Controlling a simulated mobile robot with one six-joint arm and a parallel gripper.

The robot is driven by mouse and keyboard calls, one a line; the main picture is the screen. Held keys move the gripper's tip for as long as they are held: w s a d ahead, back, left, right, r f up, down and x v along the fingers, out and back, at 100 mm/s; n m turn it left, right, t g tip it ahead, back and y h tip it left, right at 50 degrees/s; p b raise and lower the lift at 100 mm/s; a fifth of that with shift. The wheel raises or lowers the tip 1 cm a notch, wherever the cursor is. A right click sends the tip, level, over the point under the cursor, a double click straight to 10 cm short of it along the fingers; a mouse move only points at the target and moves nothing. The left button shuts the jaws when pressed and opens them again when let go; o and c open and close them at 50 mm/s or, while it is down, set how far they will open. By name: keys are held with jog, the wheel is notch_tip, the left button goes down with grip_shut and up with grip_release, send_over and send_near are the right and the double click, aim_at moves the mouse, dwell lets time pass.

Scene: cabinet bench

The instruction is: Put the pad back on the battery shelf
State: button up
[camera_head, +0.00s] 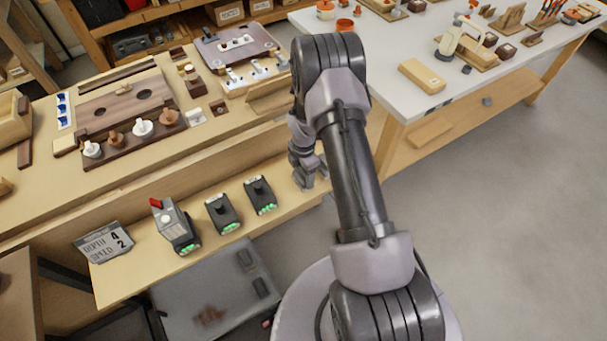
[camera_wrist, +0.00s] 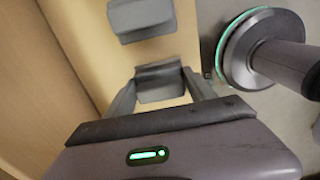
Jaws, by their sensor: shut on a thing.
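My gripper (camera_head: 314,180) hangs low at the right end of the battery shelf (camera_head: 140,275), the pale ledge along the bench front, partly hidden by my arm in the head view. In the wrist view my gripper (camera_wrist: 160,90) is shut on a small grey block, taken as the pad (camera_wrist: 160,82), between its fingers. Pale wood shows behind it; I cannot tell whether the pad touches the shelf. A similar grey block (camera_wrist: 140,18) shows beyond it, apart from my fingers. The pad cannot be made out in the head view.
Three dark units with green lights, the nearest to my gripper being a battery (camera_head: 260,195), stand on the shelf left of my gripper. A sign (camera_head: 104,242) stands at its left end. Knobs and boards fill the bench (camera_head: 225,140) above. A white table (camera_head: 400,50) stands right.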

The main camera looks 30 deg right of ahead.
jog(key=shift+f, duration=0.2)
jog(key=o, duration=1.3)
jog(key=shift+r, duration=0.15)
